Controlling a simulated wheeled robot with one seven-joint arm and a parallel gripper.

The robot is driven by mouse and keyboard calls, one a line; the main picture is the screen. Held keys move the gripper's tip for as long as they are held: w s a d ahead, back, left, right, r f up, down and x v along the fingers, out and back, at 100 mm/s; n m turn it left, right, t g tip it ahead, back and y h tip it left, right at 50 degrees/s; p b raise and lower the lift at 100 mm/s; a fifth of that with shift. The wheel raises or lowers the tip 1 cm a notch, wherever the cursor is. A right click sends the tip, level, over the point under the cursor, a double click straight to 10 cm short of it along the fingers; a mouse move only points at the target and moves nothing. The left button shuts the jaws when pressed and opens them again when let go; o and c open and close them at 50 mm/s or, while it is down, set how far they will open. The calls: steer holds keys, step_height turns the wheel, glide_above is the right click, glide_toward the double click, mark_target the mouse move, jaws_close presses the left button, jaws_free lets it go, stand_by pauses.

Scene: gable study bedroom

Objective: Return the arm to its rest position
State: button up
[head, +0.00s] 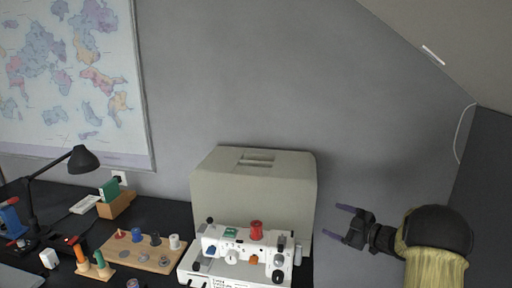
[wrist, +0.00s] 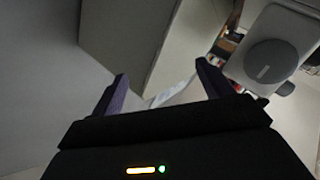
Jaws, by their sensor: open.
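My gripper (head: 342,224) is on the right in the head view, in the air in front of the grey wall. Its two dark purple fingers point left, toward the sewing machine and its case, and stand apart with nothing between them. In the wrist view my gripper (wrist: 160,88) shows its fingers spread and empty. My arm comes in from the lower right of the head view, partly under a yellowish cover.
A white sewing machine (head: 240,250) stands on the black desk (head: 160,210), left of my gripper. A large beige case (head: 215,180) stands behind it. A wooden spool board (head: 125,255) and a desk lamp (head: 83,158) are further left. A sloped ceiling (head: 450,40) is above right.

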steer(key=s+a+f+m+g+h, duration=0.2)
steer(key=s+m, duration=0.3)
steer(key=s, duration=0.6)
steer(key=s+a+f+m+g+h, duration=0.2)
steer(key=s+a+m+g+h, duration=0.2)
steer(key=s, duration=0.7)
steer(key=s+a+f+m+g+h, duration=0.2)
steer(key=s+a+m+h, duration=0.3)
steer(key=s, duration=0.6)
steer(key=shift+s+m+g, duration=0.35)
steer(key=shift+m+g, duration=0.45)
steer(key=shift+m, duration=0.1)
